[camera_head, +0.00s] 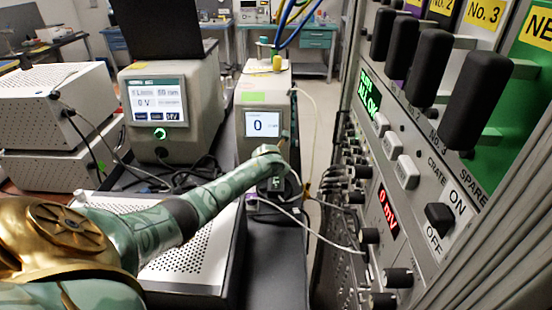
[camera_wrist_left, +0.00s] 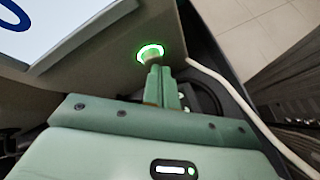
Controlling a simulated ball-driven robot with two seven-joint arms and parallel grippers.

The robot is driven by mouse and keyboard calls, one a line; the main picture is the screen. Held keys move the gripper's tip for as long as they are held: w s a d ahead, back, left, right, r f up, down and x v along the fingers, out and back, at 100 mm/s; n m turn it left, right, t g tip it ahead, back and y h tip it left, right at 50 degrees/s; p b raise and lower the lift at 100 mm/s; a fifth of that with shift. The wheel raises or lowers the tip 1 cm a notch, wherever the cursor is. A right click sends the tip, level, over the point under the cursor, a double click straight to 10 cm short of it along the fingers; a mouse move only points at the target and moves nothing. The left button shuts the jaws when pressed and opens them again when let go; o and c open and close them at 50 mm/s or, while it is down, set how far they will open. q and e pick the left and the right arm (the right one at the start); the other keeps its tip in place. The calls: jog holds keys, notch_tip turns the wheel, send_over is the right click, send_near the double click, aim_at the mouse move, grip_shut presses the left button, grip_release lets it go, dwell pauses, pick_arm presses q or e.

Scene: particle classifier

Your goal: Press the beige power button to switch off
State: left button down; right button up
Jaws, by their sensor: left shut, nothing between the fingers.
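The power button (camera_wrist_left: 150,52) shows in the left wrist view as a small button with a glowing green ring, low on the beige-grey instrument's front beside its screen. My left gripper (camera_wrist_left: 158,72) is shut and empty. Its fingertips are at the button's lower edge and cover part of it; I cannot tell whether they press it. In the head view my left gripper (camera_head: 281,144) is at the front of the instrument (camera_head: 250,95), just below its screen (camera_head: 262,123) reading 0, and hides the button there. My right gripper is not in view.
A second instrument (camera_head: 188,105) with a screen and green-ringed button stands to the left. White perforated boxes (camera_head: 60,80) are at far left. A rack panel (camera_head: 410,140) with switches and cables fills the right. A white cable (camera_wrist_left: 240,100) runs close beside my left gripper.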

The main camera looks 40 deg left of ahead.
pick_arm(q)
jog(key=shift+w+a+b, duration=0.35)
jog(key=shift+w, duration=0.1)
dwell(0.5)
jog(key=shift+s+d+r+p, duration=0.2)
jog(key=shift+s+d+p, duration=0.3)
jog(key=shift+p, duration=0.4)
jog(key=shift+s+d+p, duration=0.2)
jog(key=shift+s+p, duration=0.15)
jog(key=shift+p, duration=0.15)
jog(key=shift+s+d+f, duration=0.1)
jog(key=shift+s, duration=0.05)
jog(key=shift+f, duration=0.1)
